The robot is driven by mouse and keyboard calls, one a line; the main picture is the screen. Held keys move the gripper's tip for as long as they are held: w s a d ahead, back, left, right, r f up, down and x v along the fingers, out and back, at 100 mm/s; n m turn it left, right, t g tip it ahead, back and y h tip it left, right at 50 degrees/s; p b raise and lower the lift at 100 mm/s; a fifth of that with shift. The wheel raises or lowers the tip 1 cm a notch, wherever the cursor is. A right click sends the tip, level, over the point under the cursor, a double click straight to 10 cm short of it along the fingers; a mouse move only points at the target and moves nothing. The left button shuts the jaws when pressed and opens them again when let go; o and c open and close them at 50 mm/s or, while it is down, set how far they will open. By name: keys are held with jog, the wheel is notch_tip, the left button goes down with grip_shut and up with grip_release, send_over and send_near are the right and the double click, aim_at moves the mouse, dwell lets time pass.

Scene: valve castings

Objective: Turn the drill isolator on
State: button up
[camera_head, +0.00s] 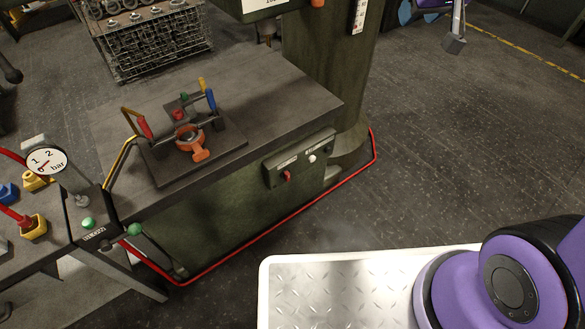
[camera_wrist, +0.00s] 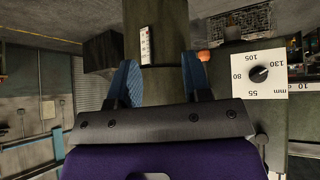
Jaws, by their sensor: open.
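A dark control box (camera_head: 300,158) is fixed to the front of the drill's bench in the head view.
A clamp fixture with an orange casting (camera_head: 190,140) sits on the bench (camera_head: 270,85). A red line (camera_head: 270,228) runs on the floor around the bench. A pressure gauge (camera_head: 47,161) stands at left. A dial plate (camera_wrist: 250,85) marked in mm shows in the wrist view.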

jog(key=w+a+f+n+t+y, duration=0.15)
jog(key=w+a+f, duration=0.45)
jog(key=w+f, duration=0.65)
jog(key=w+a+f+n+y, duration=0.15)
jog(key=a+f, duration=0.25)
jog(key=f, duration=0.5)
jog(key=w+a+f, duration=0.2)
jog(key=a+f, duration=0.1)
jog(key=f, duration=0.6)
jog(key=n+t+y, duration=0.2)
jog(key=y, duration=0.2)
send_near(289, 177)
jog(key=x, duration=0.9)
jog(key=shift+w+a, duration=0.1)
grip_shut()
